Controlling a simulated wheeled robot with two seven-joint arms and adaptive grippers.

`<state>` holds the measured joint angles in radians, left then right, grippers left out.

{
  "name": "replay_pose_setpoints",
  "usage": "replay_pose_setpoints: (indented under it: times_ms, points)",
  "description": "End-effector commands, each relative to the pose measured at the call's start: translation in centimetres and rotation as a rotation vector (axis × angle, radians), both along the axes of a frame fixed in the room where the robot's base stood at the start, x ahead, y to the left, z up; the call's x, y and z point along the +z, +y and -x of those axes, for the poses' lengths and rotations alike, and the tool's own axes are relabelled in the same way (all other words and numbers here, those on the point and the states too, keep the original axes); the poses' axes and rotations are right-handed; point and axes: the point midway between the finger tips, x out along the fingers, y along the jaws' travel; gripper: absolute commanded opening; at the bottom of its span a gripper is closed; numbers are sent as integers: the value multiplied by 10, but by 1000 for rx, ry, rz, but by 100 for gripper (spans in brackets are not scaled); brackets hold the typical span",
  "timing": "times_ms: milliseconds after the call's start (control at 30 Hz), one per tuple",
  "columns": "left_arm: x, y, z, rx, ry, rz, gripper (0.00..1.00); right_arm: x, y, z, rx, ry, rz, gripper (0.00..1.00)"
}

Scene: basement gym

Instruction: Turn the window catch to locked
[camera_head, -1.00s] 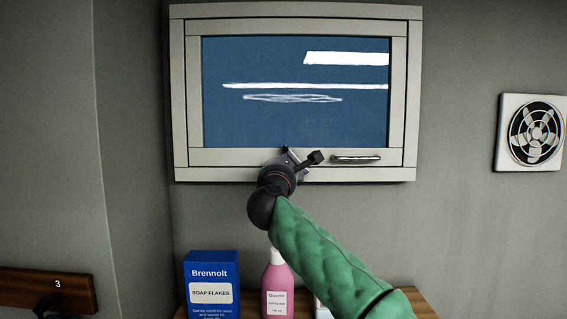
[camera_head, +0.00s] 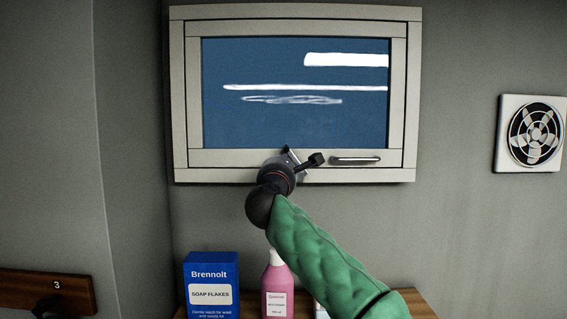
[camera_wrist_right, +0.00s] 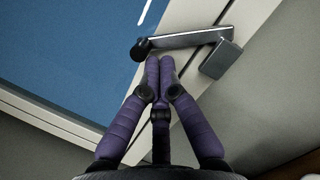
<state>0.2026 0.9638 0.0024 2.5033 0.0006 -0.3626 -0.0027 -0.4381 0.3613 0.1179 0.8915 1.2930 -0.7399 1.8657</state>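The window (camera_head: 295,91) has a pale frame and blue glass. Its catch shows best in the right wrist view: a grey metal lever (camera_wrist_right: 185,40) with a black knob (camera_wrist_right: 142,48) at its left end, and a grey block (camera_wrist_right: 221,60) near its right end. In the head view the catch (camera_head: 288,153) is mostly hidden behind my right gripper at the bottom rail. My right gripper (camera_wrist_right: 160,64) has its purple fingers together, with nothing visible between them. Its fingertips are right beside the lever, near the knob; contact is unclear. My left gripper is not in view.
A metal bar handle (camera_head: 355,160) is on the bottom rail, right of my gripper. Below stand a blue soap flakes box (camera_head: 211,284) and a pink bottle (camera_head: 276,286) on a wooden surface (camera_head: 418,304). A fan vent (camera_head: 533,133) is on the right wall.

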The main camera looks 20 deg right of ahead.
Motion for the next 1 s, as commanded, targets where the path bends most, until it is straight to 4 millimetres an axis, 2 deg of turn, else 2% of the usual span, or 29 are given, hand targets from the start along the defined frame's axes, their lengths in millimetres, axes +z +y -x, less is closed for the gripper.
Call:
replay_pose_setpoints:
  times_ms: [1000]
  points:
    - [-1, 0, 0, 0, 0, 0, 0, 3, -1, 0, -1, -21, -70, 0]
